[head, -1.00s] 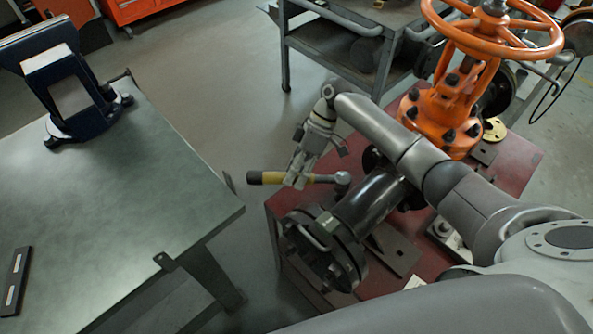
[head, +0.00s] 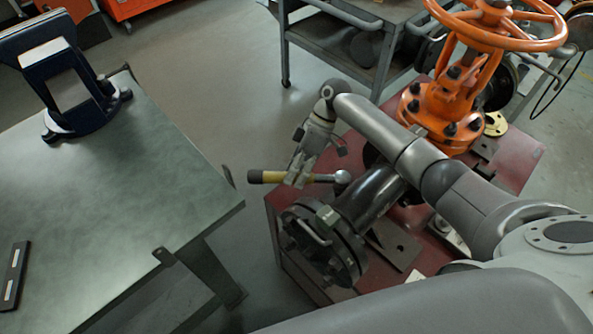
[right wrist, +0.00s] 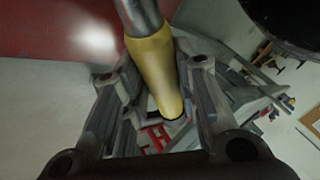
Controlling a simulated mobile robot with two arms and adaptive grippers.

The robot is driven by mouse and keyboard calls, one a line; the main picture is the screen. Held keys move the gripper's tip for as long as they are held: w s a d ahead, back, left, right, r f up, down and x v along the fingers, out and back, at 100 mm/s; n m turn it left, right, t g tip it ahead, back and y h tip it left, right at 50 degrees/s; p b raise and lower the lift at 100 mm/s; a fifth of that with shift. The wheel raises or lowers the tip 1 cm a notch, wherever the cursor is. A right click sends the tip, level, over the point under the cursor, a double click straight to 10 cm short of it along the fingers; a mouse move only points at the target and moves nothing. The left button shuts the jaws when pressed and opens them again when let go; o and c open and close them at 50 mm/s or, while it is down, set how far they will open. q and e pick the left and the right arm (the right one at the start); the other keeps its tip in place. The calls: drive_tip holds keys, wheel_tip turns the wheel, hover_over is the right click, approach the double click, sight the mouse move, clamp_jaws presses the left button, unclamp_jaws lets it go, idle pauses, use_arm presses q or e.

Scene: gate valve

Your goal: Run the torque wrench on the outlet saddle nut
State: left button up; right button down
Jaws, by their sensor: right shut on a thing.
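The torque wrench (head: 272,177) has a yellow handle with a black end and a grey shaft. It lies roughly level in the head view, its head (head: 342,178) at the black outlet pipe (head: 372,200). The saddle nut is hidden under the wrench head, so I cannot tell how it is seated. My right gripper (head: 298,178) is shut on the handle near the shaft. In the right wrist view, the yellow handle (right wrist: 156,70) runs between the fingers of my right gripper (right wrist: 155,85). My left gripper is not in view.
The orange gate valve (head: 455,95) with its handwheel stands on the red bench (head: 515,165), behind my right arm. A flange (head: 325,245) ends the pipe at the front. A green-topped table (head: 120,190) with a vise (head: 70,85) is at left. Floor shows between table and bench.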

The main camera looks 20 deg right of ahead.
idle(0.7)
drive_tip(key=shift+f+b, duration=1)
drive_tip(key=shift+f, duration=0.85)
idle(0.6)
drive_tip(key=shift+r+p, duration=0.2)
drive_tip(key=shift+p, duration=0.25)
idle(0.6)
drive_tip(key=shift+w+r, duration=0.1)
drive_tip(key=shift+r, duration=0.05)
drive_tip(key=shift+r+p, duration=2.45)
drive_tip(key=shift+r, duration=0.1)
